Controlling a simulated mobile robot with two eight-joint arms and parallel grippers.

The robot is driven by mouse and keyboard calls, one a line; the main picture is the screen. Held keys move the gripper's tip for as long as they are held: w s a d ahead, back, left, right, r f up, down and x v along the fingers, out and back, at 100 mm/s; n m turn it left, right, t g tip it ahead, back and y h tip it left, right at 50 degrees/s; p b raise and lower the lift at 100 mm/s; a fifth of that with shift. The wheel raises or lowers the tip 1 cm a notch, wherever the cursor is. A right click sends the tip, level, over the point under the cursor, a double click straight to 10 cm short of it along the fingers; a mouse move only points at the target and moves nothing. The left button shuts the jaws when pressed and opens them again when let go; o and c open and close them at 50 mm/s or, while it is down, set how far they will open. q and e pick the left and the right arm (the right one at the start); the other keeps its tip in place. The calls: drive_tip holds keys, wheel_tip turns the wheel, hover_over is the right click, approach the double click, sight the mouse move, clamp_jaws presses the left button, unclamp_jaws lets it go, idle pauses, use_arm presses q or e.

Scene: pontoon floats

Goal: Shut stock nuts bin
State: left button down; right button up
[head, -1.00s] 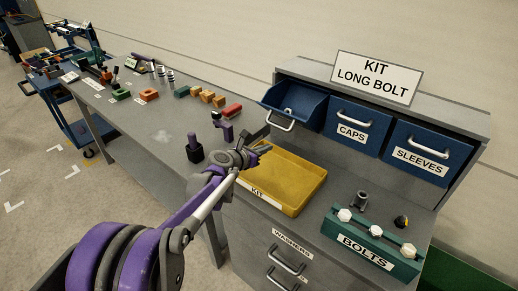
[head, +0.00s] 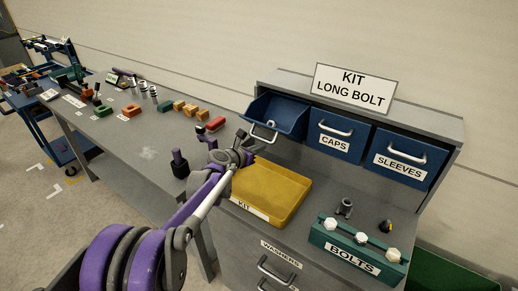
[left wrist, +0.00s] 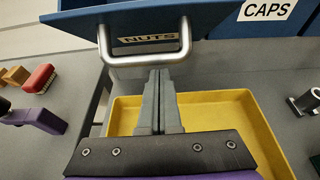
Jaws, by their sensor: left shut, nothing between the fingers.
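The blue nuts bin (head: 278,116) is tilted out of the left slot of the cabinet, and its inside shows. In the left wrist view, its front with the NUTS label (left wrist: 146,39) and its grey handle (left wrist: 140,60) are just beyond my fingers. My left gripper (head: 242,142) is shut and empty, in front of the bin and above the yellow kit tray. In the left wrist view, the closed fingertips (left wrist: 159,73) overlap the handle's lower edge; I cannot tell whether they touch it. My right gripper is out of view.
The yellow kit tray (head: 300,184) lies below the bin. The caps bin (head: 337,133) and sleeves bin (head: 400,158) sit in their slots to the right. The green bolts holder (head: 325,241) stands in front. Black and purple items (head: 179,164) stand left of my gripper.

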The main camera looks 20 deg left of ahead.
use_arm(q)
drive_tip(key=shift+r, duration=0.1)
drive_tip(key=shift+w+r+g, duration=0.1)
drive_tip(key=shift+r+g, duration=0.2)
